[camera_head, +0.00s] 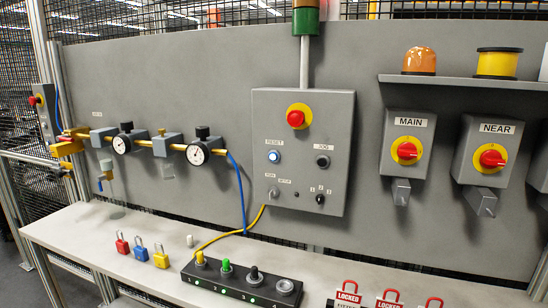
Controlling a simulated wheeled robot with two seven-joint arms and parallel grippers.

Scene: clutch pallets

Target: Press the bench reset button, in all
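The reset button (274,157) is a small round button with a pale, bluish-white lit face. It sits under a RESET label on the left side of the grey control box (327,181). The box is mounted on the grey back panel above the bench. Nothing covers the button. Neither of my grippers shows in the head view, so nothing of mine is seen touching the box.
A red emergency stop (296,117) on yellow and a JOG button (322,161) share the box. A yellow cable (236,232) runs to a black button strip (240,285) on the bench (110,235). Padlocks (141,250) stand at left. Gauges (198,154) protrude left.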

